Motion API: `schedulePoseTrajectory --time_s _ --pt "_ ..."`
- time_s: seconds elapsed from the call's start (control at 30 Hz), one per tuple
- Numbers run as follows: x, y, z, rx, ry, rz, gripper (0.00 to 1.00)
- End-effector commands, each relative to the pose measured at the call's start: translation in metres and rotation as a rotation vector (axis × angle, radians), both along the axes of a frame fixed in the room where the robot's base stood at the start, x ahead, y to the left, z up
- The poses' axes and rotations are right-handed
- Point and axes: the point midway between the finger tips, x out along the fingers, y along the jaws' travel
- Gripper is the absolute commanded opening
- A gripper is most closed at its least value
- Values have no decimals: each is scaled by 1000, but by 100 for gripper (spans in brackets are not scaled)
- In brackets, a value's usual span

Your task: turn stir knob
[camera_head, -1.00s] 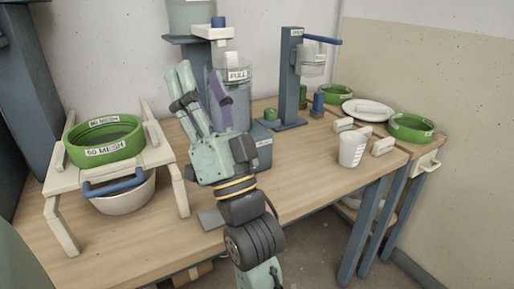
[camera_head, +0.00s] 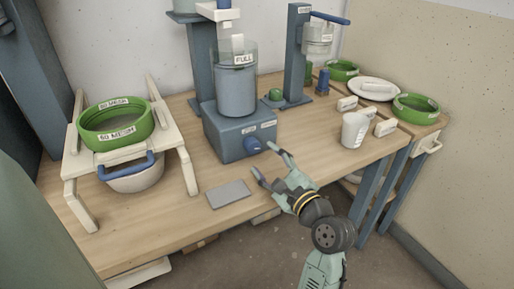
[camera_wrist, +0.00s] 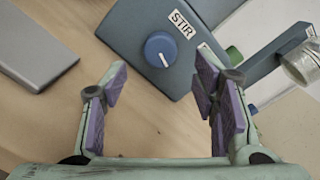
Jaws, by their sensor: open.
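The stir knob (camera_wrist: 161,49) is a round blue dial with a white pointer line, on the face of a blue-grey box. A label reading STIR (camera_wrist: 182,23) is beside it. In the head view the knob (camera_head: 254,146) is on the front of the box base (camera_head: 225,135), under a clear vessel marked FULL (camera_head: 237,85). My gripper (camera_wrist: 163,85) is open and empty, with purple pads spread either side of the knob's line and short of it. In the head view my gripper (camera_head: 262,158) is close in front of the knob, apart from it as far as I can tell.
A grey flat plate (camera_head: 229,194) lies on the table left of my gripper. A white stand holds a green 60 MESH sieve (camera_head: 116,125) at left. A white cup (camera_head: 354,130) and white blocks are at right. The table's front edge is below my gripper.

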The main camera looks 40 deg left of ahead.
Motion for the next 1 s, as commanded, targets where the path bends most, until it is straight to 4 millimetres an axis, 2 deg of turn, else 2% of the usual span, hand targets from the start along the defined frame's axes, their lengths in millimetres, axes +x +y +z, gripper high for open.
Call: schedulePoseTrajectory --time_s 0.1,0.33,0.7,1.0 --pt "7 22 2 0 -1 4 54" --pt "17 48 2 1 -3 1 54" --pt "20 52 0 0 -3 -1 54" --pt "19 52 0 0 -3 -1 34"
